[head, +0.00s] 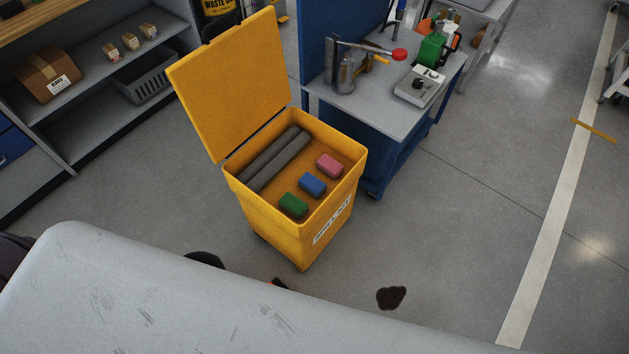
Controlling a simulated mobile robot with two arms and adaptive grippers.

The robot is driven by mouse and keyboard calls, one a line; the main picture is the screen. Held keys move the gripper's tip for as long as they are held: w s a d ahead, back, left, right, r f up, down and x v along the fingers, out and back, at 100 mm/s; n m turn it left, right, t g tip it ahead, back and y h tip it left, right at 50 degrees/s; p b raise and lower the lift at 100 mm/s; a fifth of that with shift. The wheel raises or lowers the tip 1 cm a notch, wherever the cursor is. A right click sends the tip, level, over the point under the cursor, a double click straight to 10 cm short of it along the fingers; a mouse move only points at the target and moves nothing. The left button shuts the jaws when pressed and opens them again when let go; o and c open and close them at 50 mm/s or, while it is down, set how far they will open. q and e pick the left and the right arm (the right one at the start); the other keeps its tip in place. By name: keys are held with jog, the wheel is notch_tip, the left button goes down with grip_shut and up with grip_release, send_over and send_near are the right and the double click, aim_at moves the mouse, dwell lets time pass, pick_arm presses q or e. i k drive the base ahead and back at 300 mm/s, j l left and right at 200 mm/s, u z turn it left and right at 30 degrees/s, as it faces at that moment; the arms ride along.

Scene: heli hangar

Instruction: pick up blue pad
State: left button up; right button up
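The blue pad (312,184) lies inside an open yellow bin (258,223). It sits between a green pad (293,205) and a pink pad (330,166), with small gaps between them. The bin's yellow lid (232,82) stands open on its far left side. Two dark grey rolls (272,158) lie along the bin's left part. Neither of my grippers can be made out in the head view.
A blue workbench cart (375,93) with tools stands behind the bin to the right. Grey shelving (99,88) with boxes is at the left. A dark stain (391,297) marks the floor. The floor right of the bin is mostly clear.

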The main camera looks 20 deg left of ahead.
aim_at(308, 182)
jog(key=k+j, duration=0.5)
jog(key=k, duration=0.15)
jog(key=k+j, duration=0.55)
jog(key=k, duration=0.1)
